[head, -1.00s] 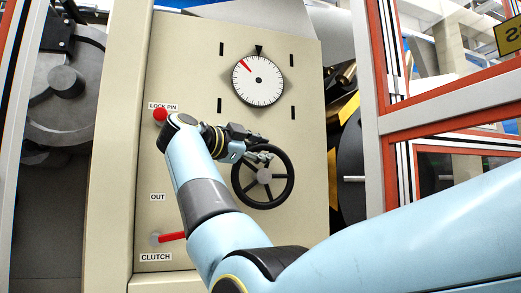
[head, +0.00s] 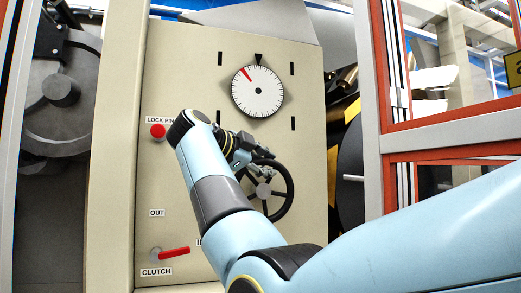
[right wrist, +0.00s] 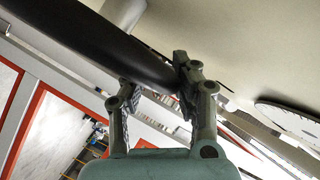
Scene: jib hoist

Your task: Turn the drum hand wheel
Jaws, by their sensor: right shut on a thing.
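The drum hand wheel (head: 291,190) is a black spoked wheel with a grey hub, on the beige panel in the head view. My right gripper (head: 263,157) is at the upper part of its rim and covers some of it. In the right wrist view, the wheel's thick black rim (right wrist: 100,40) passes at the fingertips of my right gripper (right wrist: 155,80), which is shut on it. The round white dial (head: 258,92) above the wheel has a red mark left of the black triangle. My left gripper is not in view.
A red lock pin knob (head: 158,131) sits at the panel's left. The red clutch lever (head: 175,252) is below, between labels OUT and a partly hidden one. A red and grey frame (head: 383,130) stands to the right. My right arm crosses the panel's lower part.

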